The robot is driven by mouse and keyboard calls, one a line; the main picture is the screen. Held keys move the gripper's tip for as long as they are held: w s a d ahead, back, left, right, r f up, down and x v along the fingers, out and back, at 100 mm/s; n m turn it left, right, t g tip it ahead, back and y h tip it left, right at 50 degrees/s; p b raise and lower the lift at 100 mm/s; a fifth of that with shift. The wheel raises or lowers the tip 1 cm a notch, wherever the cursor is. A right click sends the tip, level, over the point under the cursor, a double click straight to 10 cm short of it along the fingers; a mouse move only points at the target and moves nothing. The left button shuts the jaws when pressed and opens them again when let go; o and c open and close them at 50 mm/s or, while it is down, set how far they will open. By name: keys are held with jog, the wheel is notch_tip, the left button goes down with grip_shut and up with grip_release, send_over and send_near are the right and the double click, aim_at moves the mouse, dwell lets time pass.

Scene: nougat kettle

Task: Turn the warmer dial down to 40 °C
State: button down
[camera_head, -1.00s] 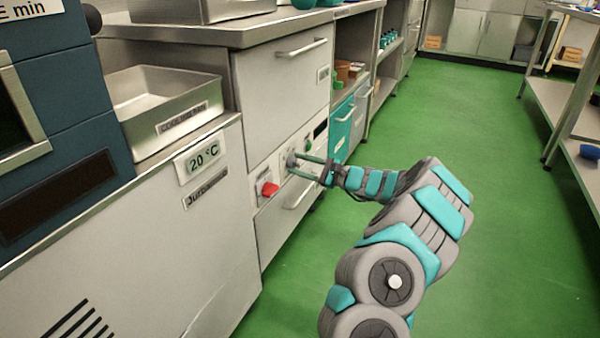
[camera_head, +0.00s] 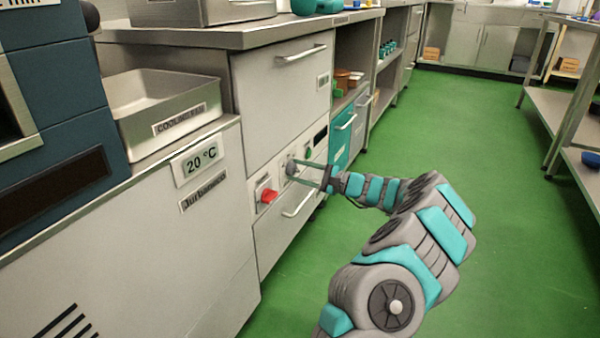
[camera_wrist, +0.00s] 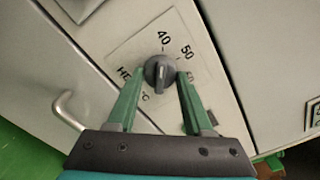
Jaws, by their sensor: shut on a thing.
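The warmer dial (camera_wrist: 159,72) is a dark round knob with a raised grip bar on a pale scale plate in the wrist view. The plate shows 40 above the dial and 50 to its upper right; another marking to the right is partly hidden by a finger. My gripper (camera_wrist: 160,80) has its two green fingers on either side of the dial and is shut on it. In the head view my gripper (camera_head: 307,172) reaches the control panel from the right, with the grey dial (camera_head: 291,167) at its fingertips. The dial's exact setting is hard to read.
A drawer handle (camera_head: 298,205) juts out below. A steel tray (camera_head: 163,145) stands on the counter at left. Green floor (camera_head: 430,130) is clear at right.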

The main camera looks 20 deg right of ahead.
jog(key=shift+c, duration=1.6)
grip_release()
jog(key=shift+s, duration=0.1)
jog(key=p+v, duration=0.1)
jog(key=v, duration=0.6)
jog(key=shift+s+d, duration=0.25)
